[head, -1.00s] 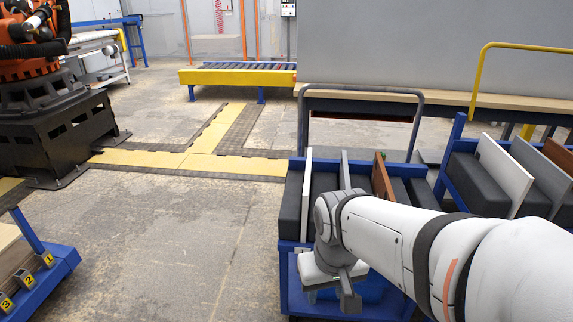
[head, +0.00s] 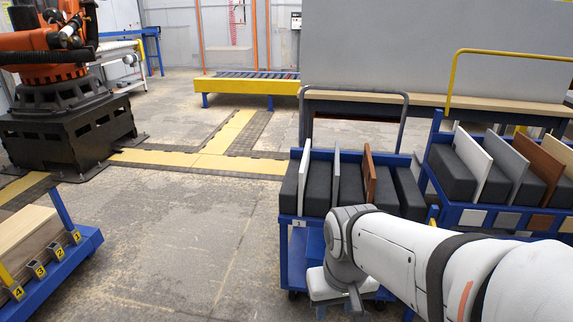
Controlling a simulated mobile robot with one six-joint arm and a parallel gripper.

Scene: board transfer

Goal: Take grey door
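A grey door panel (head: 336,177) stands upright in the near blue cart (head: 288,218), between dark padded blocks. A white panel (head: 304,177) is left of it and a brown panel (head: 370,176) right of it. A second grey panel (head: 507,164) leans in the right-hand blue cart (head: 430,180), between a white panel (head: 473,161) and a brown one (head: 541,164). My gripper (head: 342,299) hangs low in front of the near cart, apart from the panels. No panel shows in it. Its finger gap cannot be made out.
A low blue cart with stacked boards and numbered tags (head: 56,258) stands at lower left. An orange robot arm (head: 55,60) on a black base is at far left. A yellow-framed roller conveyor (head: 245,87) is at the back. The middle floor is clear.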

